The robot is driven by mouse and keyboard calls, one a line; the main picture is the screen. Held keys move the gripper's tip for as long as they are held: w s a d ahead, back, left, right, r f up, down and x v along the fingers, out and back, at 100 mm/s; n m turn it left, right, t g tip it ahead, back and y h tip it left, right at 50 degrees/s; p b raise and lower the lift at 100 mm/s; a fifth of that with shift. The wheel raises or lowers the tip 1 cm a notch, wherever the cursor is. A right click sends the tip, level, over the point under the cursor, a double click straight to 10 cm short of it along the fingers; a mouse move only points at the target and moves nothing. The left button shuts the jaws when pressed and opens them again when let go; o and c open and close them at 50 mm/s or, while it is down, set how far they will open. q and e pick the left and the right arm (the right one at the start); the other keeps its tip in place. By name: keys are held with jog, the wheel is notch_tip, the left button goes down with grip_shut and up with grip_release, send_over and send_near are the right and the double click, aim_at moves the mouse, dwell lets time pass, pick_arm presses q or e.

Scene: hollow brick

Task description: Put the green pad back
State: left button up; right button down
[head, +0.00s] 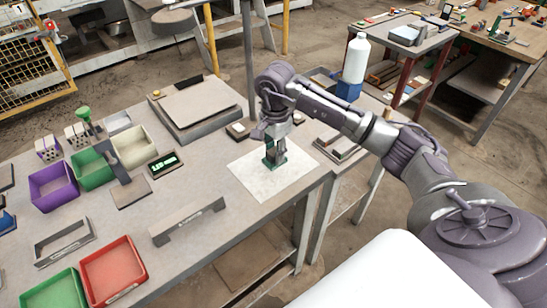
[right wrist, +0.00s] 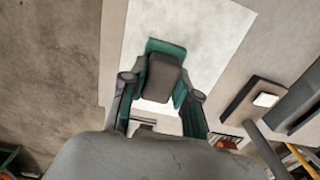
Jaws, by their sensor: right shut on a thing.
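The green pad (head: 270,160) is a small dark green piece at the white sheet (head: 292,178) on the bench. My right gripper (head: 272,148) points down from above and is shut on it. In the right wrist view my right gripper (right wrist: 163,88) has its fingers around a dark grey block, with the green pad (right wrist: 155,46) showing at its far edge. The fingers hide part of it. I cannot tell whether the pad touches the sheet or hangs just above it. My left gripper is not in view.
Purple (head: 55,190), green (head: 92,170) and cream (head: 133,148) bins stand at the left. A small display (head: 165,164) lies beside them. A flat grey plate unit (head: 195,105) stands behind the sheet. A grey bar (head: 187,221) and red bin (head: 113,272) are in front. A white bottle (head: 356,58) stands beyond my arm.

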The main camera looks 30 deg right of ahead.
aim_at(273, 162)
jog(key=shift+w+a+f, duration=0.2)
jog(key=shift+w+f, duration=0.05)
jog(key=shift+f, duration=0.1)
notch_tip(273, 162, down, 3)
jog(key=shift+f+p, duration=0.15)
jog(key=shift+p, duration=0.5)
jog(key=shift+d+f, duration=0.1)
jog(key=shift+f, duration=0.2)
jog(key=c, duration=0.9)
grip_release()
jog(key=shift+o, duration=0.2)
